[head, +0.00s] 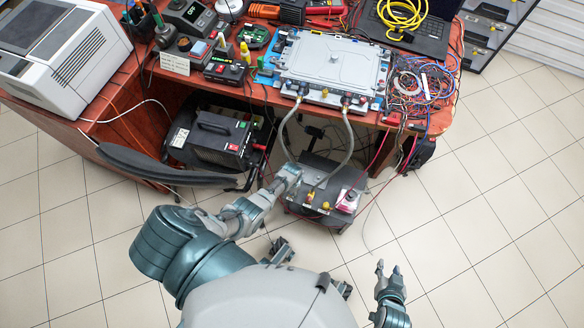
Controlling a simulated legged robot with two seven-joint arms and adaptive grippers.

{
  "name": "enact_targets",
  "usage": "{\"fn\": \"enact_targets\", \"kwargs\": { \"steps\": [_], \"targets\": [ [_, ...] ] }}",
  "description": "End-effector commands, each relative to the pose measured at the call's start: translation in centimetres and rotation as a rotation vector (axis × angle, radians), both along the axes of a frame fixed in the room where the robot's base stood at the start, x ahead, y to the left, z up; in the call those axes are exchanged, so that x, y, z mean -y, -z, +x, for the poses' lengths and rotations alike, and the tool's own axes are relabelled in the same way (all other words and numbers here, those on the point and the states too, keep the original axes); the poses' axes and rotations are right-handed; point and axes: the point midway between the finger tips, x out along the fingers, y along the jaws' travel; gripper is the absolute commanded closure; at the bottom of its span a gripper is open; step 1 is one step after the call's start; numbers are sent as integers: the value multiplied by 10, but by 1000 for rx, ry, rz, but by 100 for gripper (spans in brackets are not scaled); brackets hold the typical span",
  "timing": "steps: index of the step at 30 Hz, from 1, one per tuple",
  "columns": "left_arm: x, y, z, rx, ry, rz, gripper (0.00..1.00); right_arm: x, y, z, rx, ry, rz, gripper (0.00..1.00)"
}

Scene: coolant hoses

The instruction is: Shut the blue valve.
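A small dark box (345,185) stands low in front of the bench, with two grey hoses (349,135) running from it up to the front of a grey metal unit (332,64). Small red and yellow fittings (326,206) sit along the box's near edge. I cannot make out a blue valve; my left gripper covers part of the box's left side. My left gripper (290,174) is at that left side, by the foot of the left hose; its fingers are too small to read. My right gripper (387,268) is open and empty over the floor, right of and nearer than the box.
The red-brown bench (115,127) is crowded with tools, a laptop (412,30), tangled wires (424,84) and a white printer-like machine (60,50). A black power unit (212,138) and a dark chair back (165,166) stand left of the box. The tiled floor (480,210) at right is clear.

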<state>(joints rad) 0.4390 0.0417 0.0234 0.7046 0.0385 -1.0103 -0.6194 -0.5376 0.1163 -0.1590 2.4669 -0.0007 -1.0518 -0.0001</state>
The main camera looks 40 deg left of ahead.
Motion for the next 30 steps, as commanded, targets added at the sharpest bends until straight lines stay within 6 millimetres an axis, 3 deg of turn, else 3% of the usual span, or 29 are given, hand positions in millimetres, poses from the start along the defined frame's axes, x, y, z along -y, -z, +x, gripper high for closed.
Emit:
{"fn": "enact_targets", "kwargs": {
  "steps": [5,18,24,30],
  "targets": [
    [0,-20,-1,3,1,1,48,0,0,1,1,1,-1,60],
    [0,-97,1,4,1,1,48,0,0,1,2,1,0,60],
    [0,-111,1,2,1,0,48,0,0,1,2,1,0,60],
    [0,-112,1,2,1,0,48,0,0,1,2,1,0,60]
  ]
}}
